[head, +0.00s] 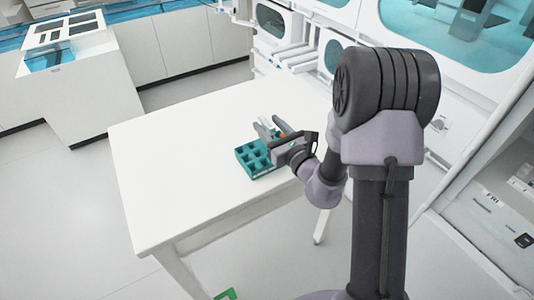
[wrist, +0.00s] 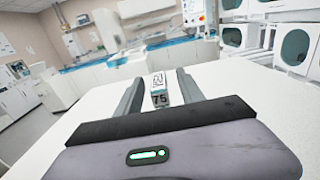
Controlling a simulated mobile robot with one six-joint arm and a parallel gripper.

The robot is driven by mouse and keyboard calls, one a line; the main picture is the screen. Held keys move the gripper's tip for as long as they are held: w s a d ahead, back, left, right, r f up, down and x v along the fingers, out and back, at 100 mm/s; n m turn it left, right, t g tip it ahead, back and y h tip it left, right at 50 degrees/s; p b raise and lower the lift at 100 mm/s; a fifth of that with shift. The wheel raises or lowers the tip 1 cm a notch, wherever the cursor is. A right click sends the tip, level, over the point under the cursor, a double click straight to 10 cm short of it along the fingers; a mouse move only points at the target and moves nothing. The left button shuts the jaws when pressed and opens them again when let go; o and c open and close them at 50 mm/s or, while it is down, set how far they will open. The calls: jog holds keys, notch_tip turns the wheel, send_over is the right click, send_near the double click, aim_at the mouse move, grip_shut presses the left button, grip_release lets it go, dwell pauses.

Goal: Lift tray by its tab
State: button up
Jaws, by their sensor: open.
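A teal tray (head: 246,163) with several square compartments sits on the white table, near its right edge in the head view. My gripper (head: 268,125) is low over the tray's far right part, with its two fingers apart. My arm and gripper hide part of the tray. In the wrist view, a small upright block with a white label and the marking "75" (wrist: 160,90) stands between the open fingers, with a gap to each side. I cannot tell whether this block is the tray's tab. The compartments are out of sight in the wrist view.
The white table (head: 165,160) is bare to the left of the tray. White cabinets with rounded windows (head: 270,20) stand behind and to the right. A low counter (head: 75,85) stands across the floor at the far left.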

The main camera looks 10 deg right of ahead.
aim_at(261, 117)
jog(key=x, duration=0.4)
jog(key=shift+a, duration=0.15)
grip_shut()
jog(key=shift+r, duration=0.1)
